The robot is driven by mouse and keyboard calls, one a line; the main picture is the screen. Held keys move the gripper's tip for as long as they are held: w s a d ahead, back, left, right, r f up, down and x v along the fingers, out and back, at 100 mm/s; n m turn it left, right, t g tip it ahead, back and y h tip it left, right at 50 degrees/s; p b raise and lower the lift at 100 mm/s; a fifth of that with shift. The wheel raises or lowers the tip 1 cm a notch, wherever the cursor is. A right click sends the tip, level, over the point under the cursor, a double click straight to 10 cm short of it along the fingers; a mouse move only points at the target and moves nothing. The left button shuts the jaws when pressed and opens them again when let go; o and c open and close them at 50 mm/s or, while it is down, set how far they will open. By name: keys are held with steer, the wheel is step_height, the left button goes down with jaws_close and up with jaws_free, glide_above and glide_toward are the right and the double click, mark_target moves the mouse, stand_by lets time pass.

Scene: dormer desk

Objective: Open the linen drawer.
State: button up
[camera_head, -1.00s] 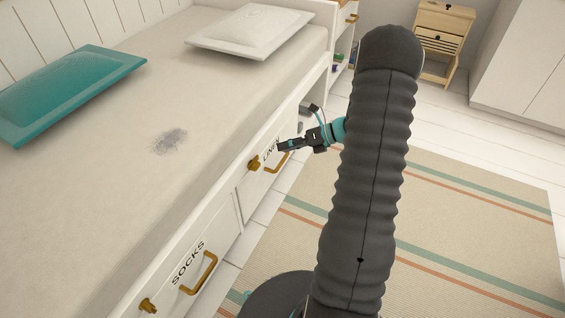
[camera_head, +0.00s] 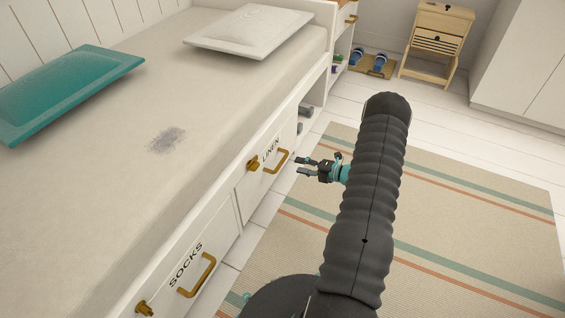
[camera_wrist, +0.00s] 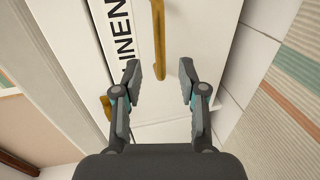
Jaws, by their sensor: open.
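The linen drawer (camera_head: 258,178) is a white front under the bed, labelled LINEN, and it looks closed. Its brass handle (camera_head: 276,163) is a bar standing out from the front, and a brass knob (camera_head: 253,165) sits to its left. My gripper (camera_head: 299,167) is open and empty, just right of the handle and apart from it. In the wrist view my gripper (camera_wrist: 162,82) has its fingers spread, with the lower end of the handle (camera_wrist: 159,45) between and beyond the fingertips. The LINEN label (camera_wrist: 122,30) shows left of the handle.
The socks drawer (camera_head: 213,232) with its own brass handle is nearer, to the left. A striped rug (camera_head: 470,210) covers the floor beside the bed. A wooden nightstand (camera_head: 436,45) and blue slippers (camera_head: 376,58) are at the back.

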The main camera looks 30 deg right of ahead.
mark_target(282, 160)
steer(key=x, duration=0.8)
steer(key=shift+w+a, duration=0.25)
steer(key=shift+w, duration=0.1)
jaws_close()
